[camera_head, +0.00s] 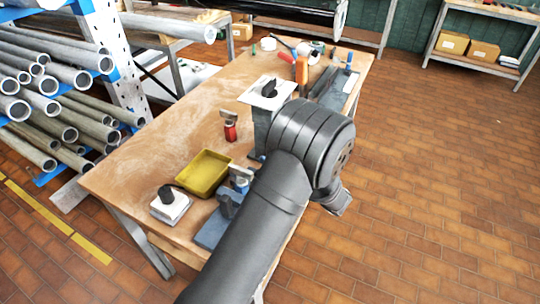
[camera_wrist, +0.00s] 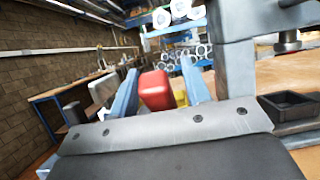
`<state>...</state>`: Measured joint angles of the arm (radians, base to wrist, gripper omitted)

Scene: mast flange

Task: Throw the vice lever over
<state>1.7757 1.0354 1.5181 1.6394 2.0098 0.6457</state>
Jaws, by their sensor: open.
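In the wrist view my gripper (camera_wrist: 158,68) is open, with its two blue-grey fingers apart. A red block-shaped piece, perhaps the lever's grip (camera_wrist: 157,90), shows between the fingers; I cannot tell whether it touches them. A large grey metal body (camera_wrist: 238,60), perhaps part of the vice, stands close on the right. In the head view my arm covers the right front of the bench, and my fingers are hidden. A blue-grey fixture (camera_head: 228,207) shows beside my forearm; I cannot tell whether it is the vice.
The wooden bench (camera_head: 150,140) carries a yellow tray (camera_head: 203,173), a white box with a black knob (camera_head: 170,205), a small red item (camera_head: 230,131) and an upright orange handle (camera_head: 302,70). Pipes (camera_head: 45,85) are racked at left. The bench's left part is clear.

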